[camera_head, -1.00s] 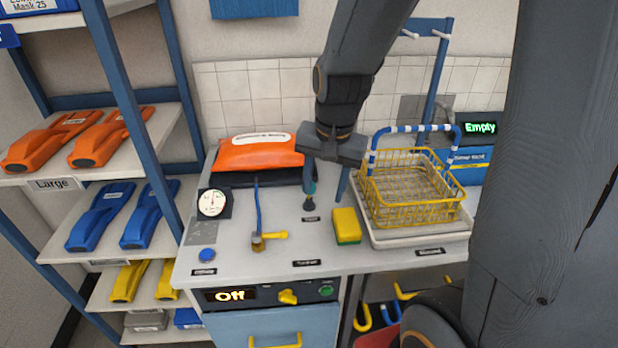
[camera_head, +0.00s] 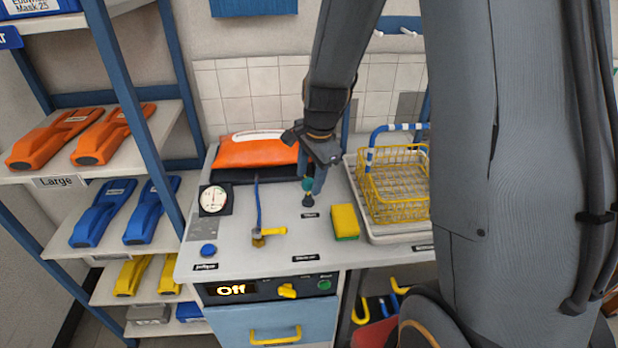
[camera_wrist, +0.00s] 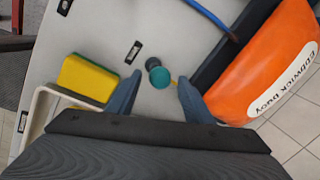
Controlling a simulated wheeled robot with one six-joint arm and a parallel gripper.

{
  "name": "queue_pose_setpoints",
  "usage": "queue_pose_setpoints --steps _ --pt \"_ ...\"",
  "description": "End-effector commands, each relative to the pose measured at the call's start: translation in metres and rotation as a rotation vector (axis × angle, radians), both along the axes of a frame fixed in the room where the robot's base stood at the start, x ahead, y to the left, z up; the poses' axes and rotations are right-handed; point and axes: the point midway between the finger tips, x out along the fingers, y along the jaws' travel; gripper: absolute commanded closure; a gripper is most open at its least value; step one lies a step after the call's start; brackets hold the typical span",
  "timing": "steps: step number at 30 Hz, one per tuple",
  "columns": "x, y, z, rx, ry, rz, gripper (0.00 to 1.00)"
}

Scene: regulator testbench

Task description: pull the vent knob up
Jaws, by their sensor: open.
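The vent knob is a small post with a teal top and a dark base (camera_head: 308,194), standing on the white bench top. In the wrist view its round teal cap (camera_wrist: 161,78) lies between and just beyond my two fingertips, with the dark base showing behind it. My gripper (camera_head: 314,180) is above the knob in the head view, and one finger overlaps it there. In the wrist view my gripper (camera_wrist: 156,88) has its fingers spread wide, one on each side of the cap, with gaps and nothing held.
A yellow-green sponge (camera_head: 344,222) and a yellow wire basket (camera_head: 398,190) on a tray stand right of the knob. An orange buoy pack (camera_head: 258,152) lies behind left. A gauge (camera_head: 214,199) and a yellow-handled valve (camera_head: 268,232) with a blue hose stand to the left.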

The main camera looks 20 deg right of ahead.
Motion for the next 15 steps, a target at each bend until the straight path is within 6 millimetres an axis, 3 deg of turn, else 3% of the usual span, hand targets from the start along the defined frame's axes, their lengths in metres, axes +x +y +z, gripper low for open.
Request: queue_pose_setpoints --steps 6,14,15 --pt "0.0019 0.0006 -0.0112 0.0 0.001 0.001 0.53" --pt "0.0021 0.0007 -0.0117 0.0 0.0 0.001 0.53" --pt "0.0021 0.0007 -0.0117 0.0 0.0 0.001 0.6"
